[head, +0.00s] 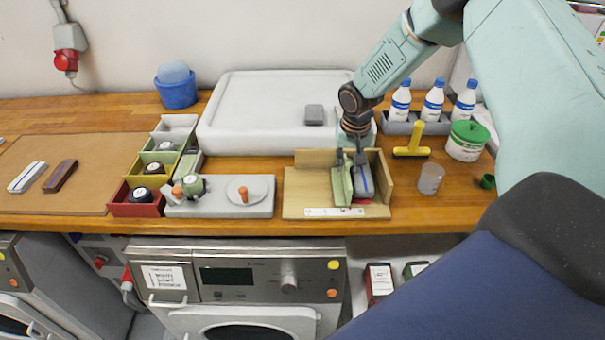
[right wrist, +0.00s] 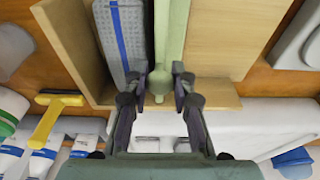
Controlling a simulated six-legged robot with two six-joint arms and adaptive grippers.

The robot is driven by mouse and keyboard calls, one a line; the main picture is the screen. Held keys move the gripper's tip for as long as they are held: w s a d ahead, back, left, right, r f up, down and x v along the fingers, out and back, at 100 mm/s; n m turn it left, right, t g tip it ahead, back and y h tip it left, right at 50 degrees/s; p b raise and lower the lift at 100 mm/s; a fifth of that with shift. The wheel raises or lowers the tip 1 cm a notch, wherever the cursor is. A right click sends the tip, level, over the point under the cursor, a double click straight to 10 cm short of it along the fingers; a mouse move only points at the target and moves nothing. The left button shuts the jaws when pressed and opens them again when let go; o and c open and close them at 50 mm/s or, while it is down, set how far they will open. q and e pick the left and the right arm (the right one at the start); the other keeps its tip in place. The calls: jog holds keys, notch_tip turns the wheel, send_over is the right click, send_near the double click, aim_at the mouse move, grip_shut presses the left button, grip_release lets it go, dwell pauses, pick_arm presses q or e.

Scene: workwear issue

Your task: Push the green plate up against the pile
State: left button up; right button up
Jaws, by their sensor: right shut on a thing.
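The green plate (head: 341,185) stands on edge in an open wooden corner tray (head: 300,198). In the right wrist view the green plate (right wrist: 174,35) has a round knob facing the camera. The pile (head: 363,181), a grey block with a blue stripe in front, stands between the plate and the tray's right wall. In the right wrist view the pile (right wrist: 119,30) is close beside the plate, with a narrow dark strip between them; I cannot tell whether they touch. My right gripper (head: 350,157) points down and is shut on the plate's knob (right wrist: 160,82). My left gripper is not in view.
The tray has a back wall and a right wall (head: 381,170); its left floor is bare. A grey board with knobs (head: 220,208) lies to the left. A yellow scraper (head: 411,143), a clear cup (head: 430,180) and several bottles (head: 433,103) stand right.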

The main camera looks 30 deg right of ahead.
jog(key=shift+s+d+p, duration=0.4)
jog(key=shift+d+p, duration=0.1)
jog(key=shift+d, duration=0.15)
jog(key=shift+s+d+p, duration=0.4)
jog(key=shift+d+p, duration=0.1)
jog(key=shift+d, duration=0.15)
jog(key=o, duration=0.7)
notch_tip(320, 180, up, 3)
jog(key=p, duration=0.3)
jog(key=shift+r, duration=0.15)
notch_tip(320, 180, up, 5)
jog(key=shift+f, duration=0.1)
jog(key=shift+f, duration=0.1)
